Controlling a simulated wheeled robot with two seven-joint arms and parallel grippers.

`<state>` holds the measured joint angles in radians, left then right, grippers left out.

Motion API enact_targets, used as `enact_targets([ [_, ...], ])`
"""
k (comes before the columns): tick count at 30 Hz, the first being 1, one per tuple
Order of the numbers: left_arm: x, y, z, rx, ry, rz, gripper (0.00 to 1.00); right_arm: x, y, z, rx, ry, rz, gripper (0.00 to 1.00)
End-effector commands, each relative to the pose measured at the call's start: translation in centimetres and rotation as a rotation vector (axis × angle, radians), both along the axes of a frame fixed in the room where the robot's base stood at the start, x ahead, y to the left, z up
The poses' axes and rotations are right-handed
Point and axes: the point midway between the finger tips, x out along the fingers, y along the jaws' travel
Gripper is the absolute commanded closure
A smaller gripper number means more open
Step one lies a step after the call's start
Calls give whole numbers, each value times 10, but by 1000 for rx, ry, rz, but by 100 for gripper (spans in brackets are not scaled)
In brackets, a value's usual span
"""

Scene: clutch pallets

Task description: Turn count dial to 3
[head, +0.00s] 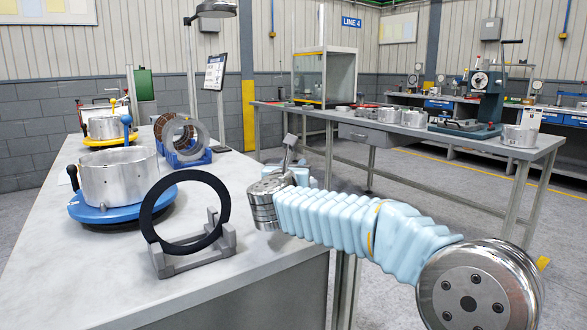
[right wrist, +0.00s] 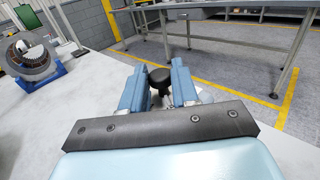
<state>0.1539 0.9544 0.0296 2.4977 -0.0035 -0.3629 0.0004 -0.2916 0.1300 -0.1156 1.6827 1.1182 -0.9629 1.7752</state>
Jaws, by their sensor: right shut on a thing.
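My right gripper (head: 291,152) reaches over the far right edge of the near table in the head view, largely hidden behind my own arm. In the right wrist view its two blue fingers (right wrist: 160,88) stand on either side of a dark round knob (right wrist: 160,76) and are shut on it. The knob may be the count dial; no numbers or pointer can be read, so its setting cannot be told. In the head view the knob is hidden. My left gripper is not in view.
The near table (head: 105,275) holds a black ring on a grey stand (head: 165,262), a metal housing on a blue base (head: 122,212), another on a yellow base (head: 110,141), and a copper-wound part (head: 163,125). A second workbench (head: 330,113) stands behind, across open floor.

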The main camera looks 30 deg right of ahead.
Motion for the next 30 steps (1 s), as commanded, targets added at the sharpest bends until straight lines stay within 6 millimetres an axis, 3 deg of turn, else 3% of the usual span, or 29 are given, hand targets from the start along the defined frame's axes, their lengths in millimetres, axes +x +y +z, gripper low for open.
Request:
enact_targets([
  [6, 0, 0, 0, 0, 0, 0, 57, 0, 0, 1, 0, -3, 1, 100],
  [7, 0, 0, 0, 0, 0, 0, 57, 0, 0, 1, 0, -3, 1, 66],
  [11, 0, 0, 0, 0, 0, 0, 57, 0, 0, 1, 0, -1, 1, 48],
  [22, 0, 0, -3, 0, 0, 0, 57, -6, 5, -1, 1, -2, 2, 48],
  [30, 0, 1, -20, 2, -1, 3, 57, -50, 44, -2, 1, -3, 5, 48],
])
